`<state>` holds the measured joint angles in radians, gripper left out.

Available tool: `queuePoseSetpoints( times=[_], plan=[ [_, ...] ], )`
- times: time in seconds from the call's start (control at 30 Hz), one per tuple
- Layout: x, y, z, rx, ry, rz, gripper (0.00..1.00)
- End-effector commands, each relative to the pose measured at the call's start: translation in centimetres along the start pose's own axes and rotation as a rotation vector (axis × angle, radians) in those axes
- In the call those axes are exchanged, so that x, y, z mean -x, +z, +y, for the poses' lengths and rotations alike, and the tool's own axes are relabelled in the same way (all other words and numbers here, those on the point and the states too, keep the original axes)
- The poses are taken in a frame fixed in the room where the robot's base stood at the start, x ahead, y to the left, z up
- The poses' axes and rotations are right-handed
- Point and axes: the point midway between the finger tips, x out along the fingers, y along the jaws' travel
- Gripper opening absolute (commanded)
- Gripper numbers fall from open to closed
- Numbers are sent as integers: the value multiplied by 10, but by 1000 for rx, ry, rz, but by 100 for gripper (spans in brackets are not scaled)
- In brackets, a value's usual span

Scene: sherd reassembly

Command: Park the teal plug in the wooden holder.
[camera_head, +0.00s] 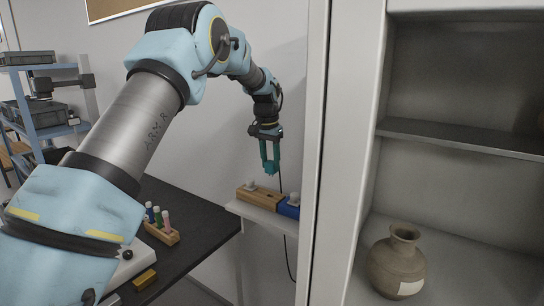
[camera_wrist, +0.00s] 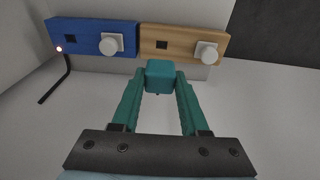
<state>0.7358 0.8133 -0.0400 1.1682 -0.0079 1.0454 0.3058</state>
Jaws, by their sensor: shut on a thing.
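My gripper (camera_head: 270,166) has teal fingers, and in the wrist view my gripper (camera_wrist: 160,88) is shut on the teal plug (camera_wrist: 160,74), a small block between the fingertips. The wooden holder (camera_head: 262,197) lies on a small white wall shelf just below the gripper in the head view. In the wrist view the wooden holder (camera_wrist: 184,38) has a dark square hole on its left and a white round-topped plug (camera_wrist: 207,52) on its right. The teal plug is apart from the hole, nearer to me in the wrist view; its lower end is hidden.
A blue holder (camera_head: 289,208) with a white plug adjoins the wooden one; the blue holder (camera_wrist: 94,37) also has a square hole. A black cable hangs by the shelf. A cabinet post (camera_head: 315,150) stands close on the right. A dark table (camera_head: 195,215) carries a tube rack.

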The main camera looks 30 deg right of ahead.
Motion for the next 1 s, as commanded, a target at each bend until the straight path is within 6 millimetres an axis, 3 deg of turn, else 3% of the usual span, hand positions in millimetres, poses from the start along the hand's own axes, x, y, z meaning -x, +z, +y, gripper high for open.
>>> queuePoseSetpoints(
  times=[0.7, 1.0],
  plan=[
    [-55, 7, 0, 0, 0, -1, 0],
    [-64, 8, 0, 0, 0, 1, 0]
  ],
)
